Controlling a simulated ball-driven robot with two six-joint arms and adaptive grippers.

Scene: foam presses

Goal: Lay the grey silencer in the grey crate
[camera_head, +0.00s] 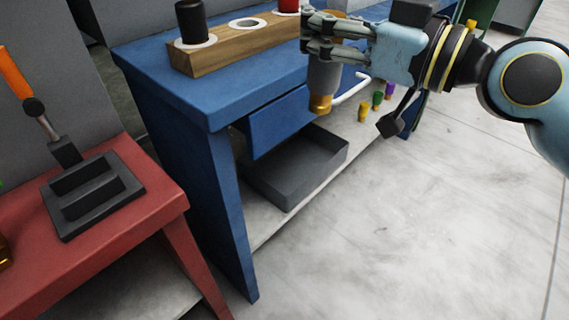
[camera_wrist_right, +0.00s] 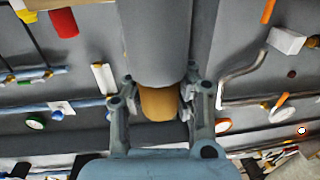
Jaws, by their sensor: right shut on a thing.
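The grey silencer (camera_head: 323,77) is a grey cylinder with a brass end. It hangs upright, brass end down, from my right gripper (camera_head: 312,33), which is shut on it. In the right wrist view the silencer (camera_wrist_right: 157,40) and its brass end (camera_wrist_right: 158,104) sit between the two fingers. The grey crate (camera_head: 283,184) is an open, shallow dark box on the low shelf under the blue bench. In the head picture it lies below and left of the silencer, apart from it. What I see of its inside is empty. My left gripper is not in view.
The blue bench (camera_head: 190,72) carries a wooden rack (camera_head: 225,52) with a black cylinder (camera_head: 191,22), an empty hole and a red cylinder (camera_head: 288,5). A blue drawer front (camera_head: 281,121) overhangs the crate. Small coloured pieces (camera_head: 377,100) stand right of the crate. A red table (camera_head: 130,210) is left.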

